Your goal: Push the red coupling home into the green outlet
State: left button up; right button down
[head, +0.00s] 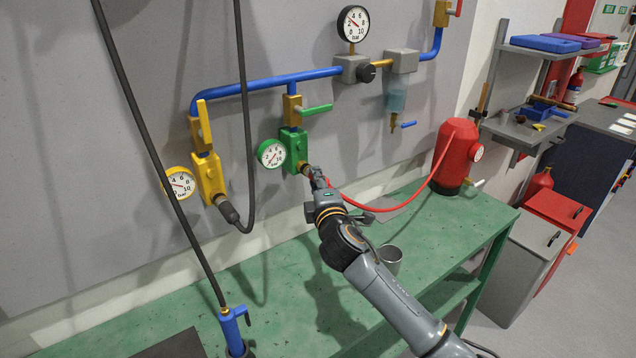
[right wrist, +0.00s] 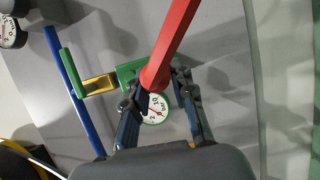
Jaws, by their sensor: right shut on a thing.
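The green outlet (head: 294,147) is a green block on the wall with a brass nozzle at its lower right. It also shows in the right wrist view (right wrist: 127,72), partly hidden behind my fingers and the red piece. My right gripper (head: 314,178) is right at the nozzle, shut on the red coupling. In the right wrist view the red coupling (right wrist: 158,76) is between the fingers (right wrist: 160,92), with the red hose running up and right from it. In the head view the gripper hides the coupling. I cannot tell how far it sits in the outlet. My left gripper is out of view.
The red hose (head: 437,165) loops from the gripper to a red tank (head: 456,152) on the green bench (head: 440,235). Left of the outlet is a yellow outlet (head: 210,178) with a dark hose. A metal cup (head: 391,258) stands near my arm.

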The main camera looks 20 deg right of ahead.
jog(key=shift+r, duration=0.15)
jog(key=c, duration=1.2)
grip_release()
jog(key=shift+o, duration=0.8)
jog(key=shift+w+a, duration=0.15)
jog(key=shift+w, duration=0.05)
jog(key=s, duration=1.2)
jog(key=shift+a, duration=0.25)
